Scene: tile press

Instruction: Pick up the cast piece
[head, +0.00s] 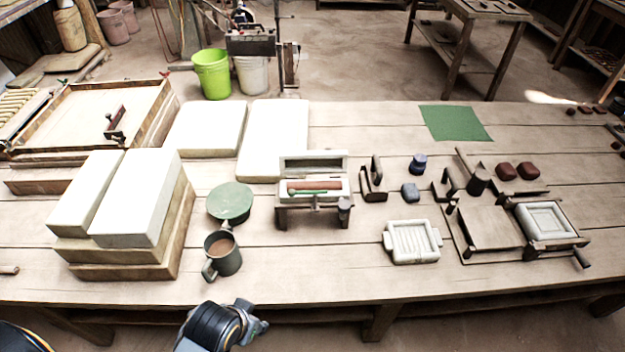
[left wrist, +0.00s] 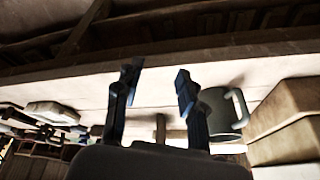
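Two pale pieces could be the cast piece; I cannot tell which. One is a ridged white block with side lugs (head: 412,242) lying on the table right of centre. The other is a pale rectangular block with a recessed face (head: 546,221) in the wooden press frame (head: 492,228) at the right. My left gripper (head: 258,318) is at the front table edge, below the mug and well left of both. In the left wrist view its two fingers (left wrist: 158,90) stand apart with nothing held. A pale block (left wrist: 52,112) shows there at far left. My right gripper is not in view.
A mug of brown liquid (head: 222,254) stands close beyond my left gripper, beside a green round lid (head: 230,202). Stacked slabs (head: 125,215) stand left. A small open box (head: 313,180) stands mid-table. A green cloth (head: 455,123) lies behind. The front table between mug and ridged block is clear.

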